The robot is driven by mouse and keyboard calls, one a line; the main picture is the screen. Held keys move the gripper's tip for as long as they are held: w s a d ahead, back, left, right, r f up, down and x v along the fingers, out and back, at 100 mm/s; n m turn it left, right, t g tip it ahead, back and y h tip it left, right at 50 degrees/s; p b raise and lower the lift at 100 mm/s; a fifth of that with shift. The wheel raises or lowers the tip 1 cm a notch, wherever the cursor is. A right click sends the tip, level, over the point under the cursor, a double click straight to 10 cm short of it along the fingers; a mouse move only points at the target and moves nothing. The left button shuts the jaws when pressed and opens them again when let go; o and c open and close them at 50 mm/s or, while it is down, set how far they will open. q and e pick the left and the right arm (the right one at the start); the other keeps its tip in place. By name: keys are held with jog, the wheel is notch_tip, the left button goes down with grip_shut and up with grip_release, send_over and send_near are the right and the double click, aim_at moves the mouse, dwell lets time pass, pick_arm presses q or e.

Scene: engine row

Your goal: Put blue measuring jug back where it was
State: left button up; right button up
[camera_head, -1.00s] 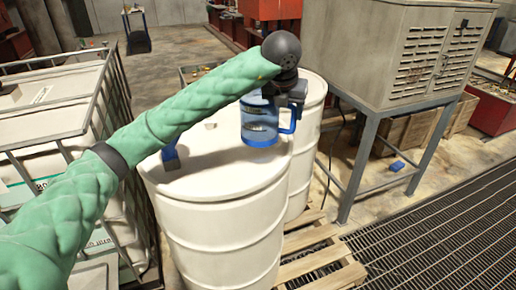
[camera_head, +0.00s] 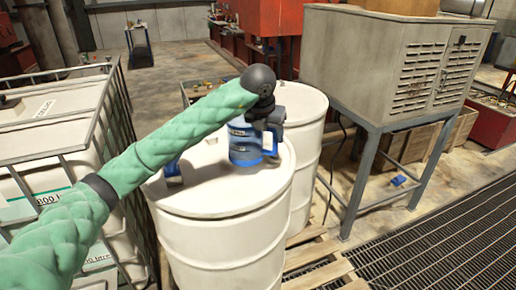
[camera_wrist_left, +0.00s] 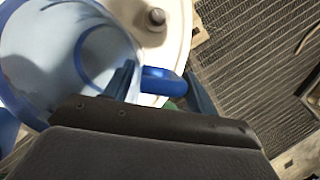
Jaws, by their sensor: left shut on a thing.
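The blue measuring jug (camera_head: 243,150) is a clear blue, upright jug at the back right of the front white drum's lid (camera_head: 215,195). My left gripper (camera_head: 268,138) is at the jug's right side, shut on its handle. In the left wrist view the jug (camera_wrist_left: 70,50) is seen from above and looks empty, with its blue handle (camera_wrist_left: 163,82) between the fingers of my left gripper (camera_wrist_left: 160,92). I cannot tell whether the jug's base touches the lid. My right gripper is not in view.
A small blue item (camera_head: 173,172) stands on the lid left of the jug. A second white drum (camera_head: 305,125) is behind. A caged white tank (camera_head: 45,120) is at left, a grey cabinet on a stand (camera_head: 385,65) at right. The lid's front is clear.

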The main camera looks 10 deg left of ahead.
aim_at(259, 147)
pick_arm(q)
jog(key=a+f, duration=0.1)
jog(key=w+a+f, duration=0.1)
jog(key=a, duration=0.1)
notch_tip(259, 147, down, 4)
jog(key=shift+r, duration=0.2)
jog(key=shift+a+f, duration=0.1)
jog(key=shift+f, duration=0.05)
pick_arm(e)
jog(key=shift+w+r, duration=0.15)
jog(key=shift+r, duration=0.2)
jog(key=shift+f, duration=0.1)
pick_arm(q)
jog(key=shift+f+b, duration=0.1)
jog(key=shift+b, duration=0.2)
jog(key=o, duration=1.6)
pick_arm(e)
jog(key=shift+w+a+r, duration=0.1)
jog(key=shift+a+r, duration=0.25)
